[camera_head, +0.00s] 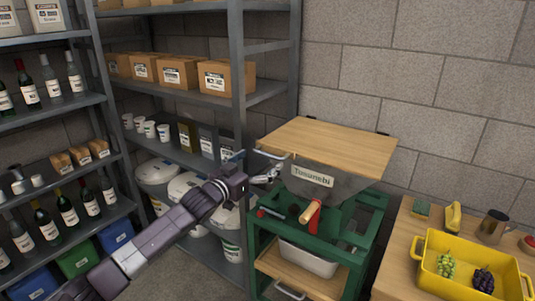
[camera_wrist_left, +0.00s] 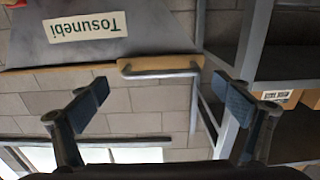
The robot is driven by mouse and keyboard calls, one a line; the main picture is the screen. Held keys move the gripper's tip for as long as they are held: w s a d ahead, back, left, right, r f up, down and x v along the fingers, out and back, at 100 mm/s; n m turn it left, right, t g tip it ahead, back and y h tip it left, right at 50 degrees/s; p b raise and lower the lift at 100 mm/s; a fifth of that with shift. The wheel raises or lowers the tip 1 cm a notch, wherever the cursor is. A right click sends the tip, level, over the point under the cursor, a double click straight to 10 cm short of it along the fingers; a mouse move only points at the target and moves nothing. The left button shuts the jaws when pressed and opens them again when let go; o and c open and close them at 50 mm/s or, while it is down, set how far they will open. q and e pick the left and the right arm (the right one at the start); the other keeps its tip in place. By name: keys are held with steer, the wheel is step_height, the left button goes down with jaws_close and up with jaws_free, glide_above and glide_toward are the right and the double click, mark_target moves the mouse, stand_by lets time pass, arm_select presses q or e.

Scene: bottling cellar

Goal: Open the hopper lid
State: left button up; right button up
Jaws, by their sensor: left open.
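The hopper (camera_head: 330,181) is a grey metal funnel labelled "Tosunebi" on a green frame. Its wooden lid (camera_head: 335,148) lies flat across the top, shut, with dark hinges at the back edge by the wall. A metal bar handle (camera_head: 271,155) sits at the lid's left edge; it also shows in the left wrist view (camera_wrist_left: 160,72), where the picture is upside down. My left gripper (camera_head: 270,173) is just beside and a little below the handle. In the wrist view its fingers (camera_wrist_left: 162,95) are wide apart, with the handle ahead between them, apparently untouched. My right gripper is not in view.
A red-handled crank (camera_head: 311,212) juts from the hopper's front, above a white tub (camera_head: 307,260). Shelving (camera_head: 237,120) with boxes and tubs stands close behind my left arm. At right, a wooden table (camera_head: 397,260) holds a yellow crate (camera_head: 450,290) with grapes.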

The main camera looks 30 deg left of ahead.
mark_target(268, 155)
arm_select(q)
steer(key=shift+w+p, duration=0.4)
steer(key=shift+w, duration=1.7)
steer(key=shift+c, duration=0.6)
